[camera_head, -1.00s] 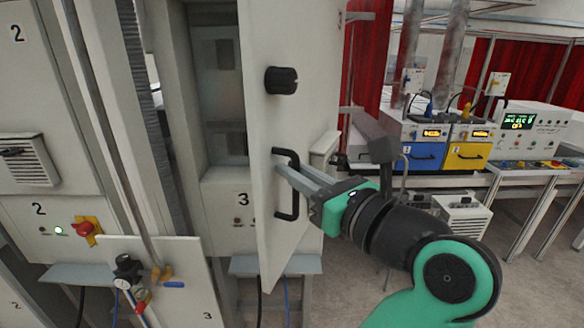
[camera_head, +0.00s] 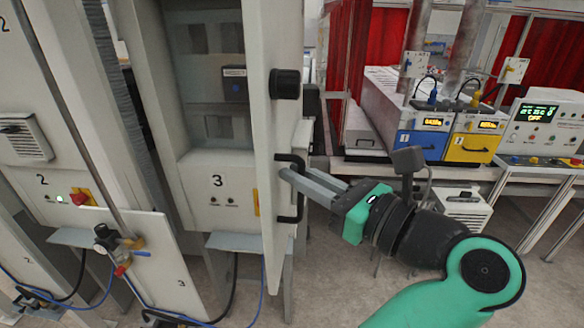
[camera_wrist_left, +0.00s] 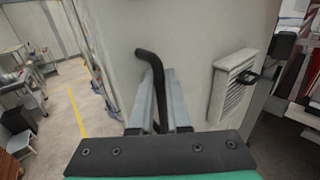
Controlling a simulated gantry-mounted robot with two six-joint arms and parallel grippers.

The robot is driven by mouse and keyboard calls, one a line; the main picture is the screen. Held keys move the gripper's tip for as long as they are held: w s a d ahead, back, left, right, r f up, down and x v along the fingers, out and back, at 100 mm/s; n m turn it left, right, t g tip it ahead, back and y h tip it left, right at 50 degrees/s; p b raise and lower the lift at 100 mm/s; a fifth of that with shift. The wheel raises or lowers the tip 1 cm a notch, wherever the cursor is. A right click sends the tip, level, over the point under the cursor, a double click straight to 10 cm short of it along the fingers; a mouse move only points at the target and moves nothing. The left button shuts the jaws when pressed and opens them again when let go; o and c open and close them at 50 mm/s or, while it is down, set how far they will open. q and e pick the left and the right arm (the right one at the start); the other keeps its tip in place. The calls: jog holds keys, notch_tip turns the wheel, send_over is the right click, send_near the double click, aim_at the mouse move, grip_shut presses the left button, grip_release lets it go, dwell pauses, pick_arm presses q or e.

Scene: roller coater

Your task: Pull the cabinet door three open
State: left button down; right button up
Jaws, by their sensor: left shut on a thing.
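Cabinet three (camera_head: 198,176), light grey with a "3" on its lower panel, stands at the centre left. Its door (camera_head: 262,140) is swung well outward and seen nearly edge-on. In the left wrist view the handle (camera_wrist_left: 150,60) runs down between the two grey fingers (camera_wrist_left: 158,92). My right gripper is not in view.
Cabinet two (camera_head: 62,172) with a red knob (camera_head: 78,198) stands at the left. A lower panel with a gauge and valve (camera_head: 105,240) is in front. Blue and yellow units (camera_head: 420,142) stand at the back right. The floor (camera_head: 335,275) beside the door is clear.

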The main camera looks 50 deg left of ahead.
pick_arm(q)
jog(key=shift+w+d+r, duration=0.1)
jog(key=shift+w+d, duration=0.05)
jog(key=shift+d, duration=0.1)
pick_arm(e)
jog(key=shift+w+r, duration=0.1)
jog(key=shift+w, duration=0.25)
pick_arm(q)
jog(key=c, duration=0.9)
grip_release()
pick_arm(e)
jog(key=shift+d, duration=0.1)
